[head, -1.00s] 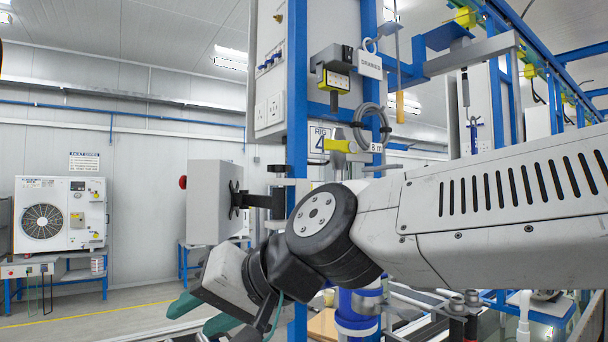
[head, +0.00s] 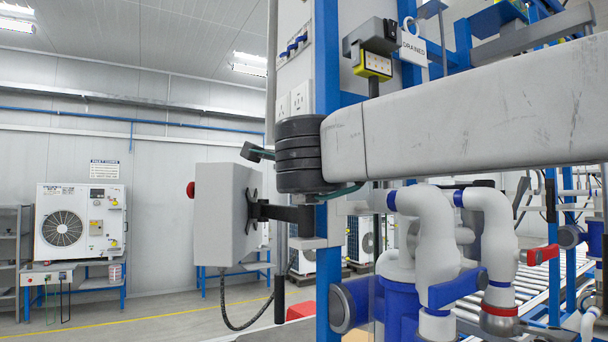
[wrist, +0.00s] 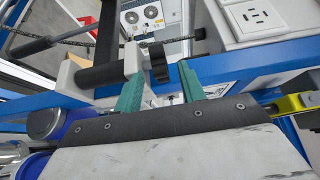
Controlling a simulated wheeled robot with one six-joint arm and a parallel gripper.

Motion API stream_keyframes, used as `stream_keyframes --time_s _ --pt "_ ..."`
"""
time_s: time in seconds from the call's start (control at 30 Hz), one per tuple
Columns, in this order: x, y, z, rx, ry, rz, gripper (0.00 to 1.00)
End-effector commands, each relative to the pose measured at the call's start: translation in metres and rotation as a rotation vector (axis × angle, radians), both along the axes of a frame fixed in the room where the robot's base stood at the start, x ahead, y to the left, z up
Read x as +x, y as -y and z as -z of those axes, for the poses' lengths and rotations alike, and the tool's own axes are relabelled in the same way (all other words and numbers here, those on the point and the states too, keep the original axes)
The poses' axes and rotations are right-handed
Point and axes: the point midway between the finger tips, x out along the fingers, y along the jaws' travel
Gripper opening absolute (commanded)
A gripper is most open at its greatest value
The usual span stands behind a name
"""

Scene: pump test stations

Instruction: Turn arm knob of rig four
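In the wrist view a black lobed knob (wrist: 158,62) sits on a pale clamp (wrist: 132,60) with a black arm tube (wrist: 100,75). My gripper (wrist: 160,76) has two green fingers, spread apart. The knob stands between the fingertips, close to them, with visible gaps on both sides. In the head view the black support arm (head: 282,213) runs from the blue post to a grey box (head: 226,212). My own arm crosses in front of the post there. It hides the knob, the gripper fingers and the rig sign.
A white socket panel (wrist: 255,20) and a blue beam (wrist: 240,82) lie close to the fingers in the wrist view. White pipes (head: 488,240) and blue valve handles (head: 457,288) stand below my arm. A DRAINED tag (head: 413,50) hangs above it. Open floor lies at left.

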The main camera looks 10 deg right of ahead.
Motion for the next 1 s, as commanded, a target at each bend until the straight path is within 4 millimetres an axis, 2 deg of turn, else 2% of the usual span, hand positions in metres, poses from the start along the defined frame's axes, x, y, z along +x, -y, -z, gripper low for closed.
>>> stream_keyframes --time_s 0.1,0.3,0.67,0.8,0.87,0.9,1.0 --pt "0.022 0.004 0.001 -0.001 -0.002 0.004 0.4" --pt "0.045 0.005 0.0 -0.001 0.0 -0.001 0.4" --pt "0.05 0.004 0.0 -0.001 0.0 -0.006 0.4" --pt "0.05 0.003 0.0 -0.001 0.0 -0.006 0.01" --pt "0.05 0.003 0.0 -0.001 0.0 -0.006 0.0" --pt "0.05 -0.003 0.001 -0.001 0.0 -0.009 0.0" --pt "0.05 0.001 0.001 -0.001 0.0 -0.005 0.0"
